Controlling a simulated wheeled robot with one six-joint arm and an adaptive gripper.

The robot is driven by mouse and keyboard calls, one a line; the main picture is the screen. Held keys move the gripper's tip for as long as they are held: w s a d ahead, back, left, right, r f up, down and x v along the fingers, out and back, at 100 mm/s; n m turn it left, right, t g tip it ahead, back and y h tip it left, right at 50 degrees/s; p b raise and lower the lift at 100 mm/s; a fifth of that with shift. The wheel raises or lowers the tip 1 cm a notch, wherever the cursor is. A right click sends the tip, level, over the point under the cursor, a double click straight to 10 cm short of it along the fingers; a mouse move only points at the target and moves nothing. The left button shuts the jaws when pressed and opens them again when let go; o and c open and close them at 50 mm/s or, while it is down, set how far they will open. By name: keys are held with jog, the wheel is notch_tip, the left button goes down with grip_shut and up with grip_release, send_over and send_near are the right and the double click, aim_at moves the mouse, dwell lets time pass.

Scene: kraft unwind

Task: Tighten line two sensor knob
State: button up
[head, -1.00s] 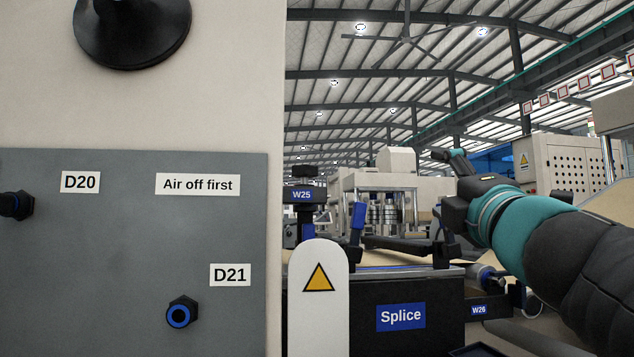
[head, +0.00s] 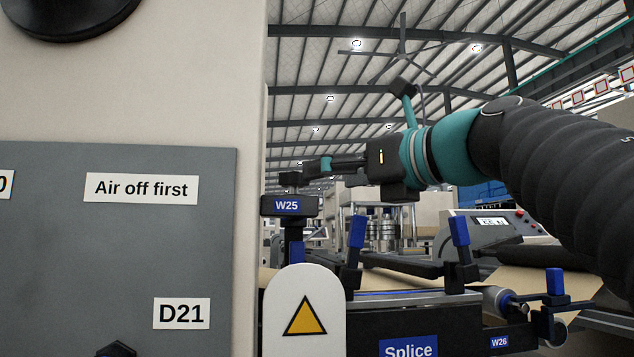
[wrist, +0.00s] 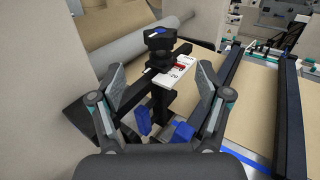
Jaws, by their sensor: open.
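A black knob (head: 291,180) sits on top of the dark block with the blue W25 label (head: 287,205) in the head view. In the wrist view a dark knob-like part (wrist: 160,42) stands on a black post, beside a white scale plate (wrist: 177,70) with a red mark. My gripper (head: 322,166) is just right of and slightly above the W25 knob in the head view. In the wrist view my gripper (wrist: 160,88) has its two fingers spread wide, with nothing between the pads; the dark part lies beyond the tips. A W26 label (head: 499,342) shows lower right.
A grey panel (head: 60,260) with D21 and "Air off first" labels fills the left. A white post with a warning triangle (head: 305,290) stands in front. Blue-handled levers (head: 459,231) rise along the splice table. Brown web and a roll (wrist: 130,50) lie around the post.

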aim_at(292, 186)
jog(key=p+x, duration=0.1)
jog(key=x, duration=0.9)
jog(key=c, duration=1.2)
